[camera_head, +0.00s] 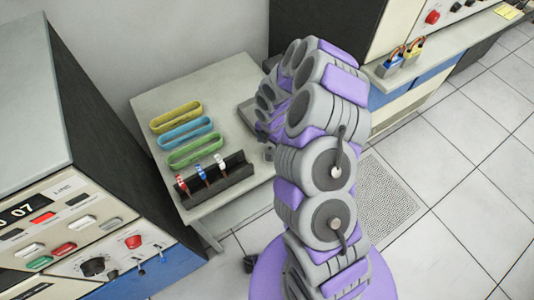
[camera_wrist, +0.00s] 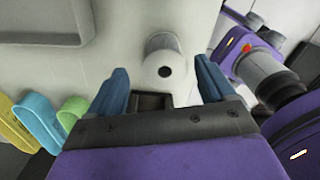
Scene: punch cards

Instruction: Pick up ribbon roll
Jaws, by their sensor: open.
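A pale grey-white roll (camera_wrist: 158,48) with a dark hole in its end, which looks like the ribbon roll, is on the light table (camera_wrist: 115,52) in the wrist view. My gripper (camera_wrist: 162,75) is open, with its two blue fingers apart. The roll shows in the gap between the fingers, beyond the palm, and the gripper does not hold it. How far the fingertips are from it is hard to tell.
Yellow (camera_head: 176,117), blue (camera_head: 187,133) and green (camera_head: 195,150) oblong loops lie on the table's left side. A black rack (camera_head: 215,180) with small coloured items stands at its front. A grey tray (camera_wrist: 45,35) lies near the roll. Consoles flank the table.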

